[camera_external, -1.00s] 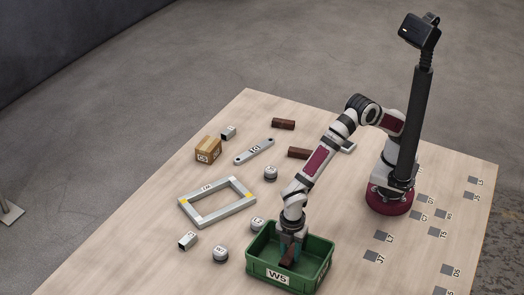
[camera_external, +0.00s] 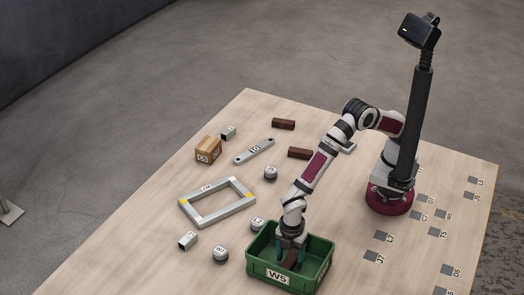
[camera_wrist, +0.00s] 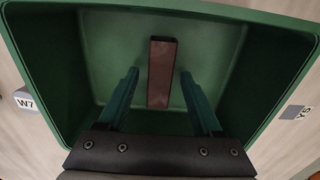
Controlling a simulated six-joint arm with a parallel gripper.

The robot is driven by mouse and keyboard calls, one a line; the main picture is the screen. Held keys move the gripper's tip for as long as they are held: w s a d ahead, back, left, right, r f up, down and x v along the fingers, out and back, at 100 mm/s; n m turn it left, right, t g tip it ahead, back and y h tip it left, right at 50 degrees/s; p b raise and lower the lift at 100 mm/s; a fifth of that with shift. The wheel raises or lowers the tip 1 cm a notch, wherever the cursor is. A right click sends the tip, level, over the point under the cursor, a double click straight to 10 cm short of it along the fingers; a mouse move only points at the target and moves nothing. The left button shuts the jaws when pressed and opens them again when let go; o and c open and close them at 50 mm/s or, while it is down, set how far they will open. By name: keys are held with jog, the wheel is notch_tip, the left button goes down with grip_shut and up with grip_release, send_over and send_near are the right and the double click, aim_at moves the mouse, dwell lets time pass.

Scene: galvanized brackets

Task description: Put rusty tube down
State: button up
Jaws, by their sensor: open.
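The rusty tube (camera_wrist: 161,72) lies in the green bin (camera_external: 266,275), on its floor in the wrist view. It is brown and dark red, and its far end looks open. In the outside view the tube (camera_external: 290,261) shows partly behind the bin's front wall. My gripper (camera_wrist: 160,75) points down into the bin. Its two green fingers are spread, one on each side of the tube, with a gap on both sides. The bin also fills most of the wrist view (camera_wrist: 62,75).
Two more rusty tubes lie on the table, one at the back (camera_external: 283,124) and one beside my arm (camera_external: 299,153). A metal frame (camera_external: 217,203), a cardboard box (camera_external: 208,150) and round fittings stand left of the bin, one (camera_external: 220,254) close by.

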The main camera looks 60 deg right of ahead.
aim_at(290, 260)
notch_tip(290, 260, up, 12)
jog(key=f, duration=0.1)
jog(key=w+d+r+m, duration=0.3)
jog(key=w+d+r, duration=0.1)
jog(key=d, duration=0.3)
jog(key=w+d+r+m, duration=0.3)
jog(key=d, duration=0.4)
jog(key=s+d+r+m+y, duration=0.15)
jog(key=d+m, duration=0.35)
jog(key=d, duration=0.5)
jog(key=s+d+r+m+h, duration=0.1)
jog(key=s+d+r+m, duration=0.1)
jog(key=d+m, duration=0.5)
jog(key=s+d+f+m+y, duration=0.1)
jog(key=s+d+f+m, duration=0.1)
jog(key=s+d+m, duration=0.3)
jog(key=s+d, duration=0.3)
jog(key=d, duration=0.1)
jog(key=shift+f+m, duration=0.25)
jog(key=shift+m, duration=0.05)
dwell(3.1)
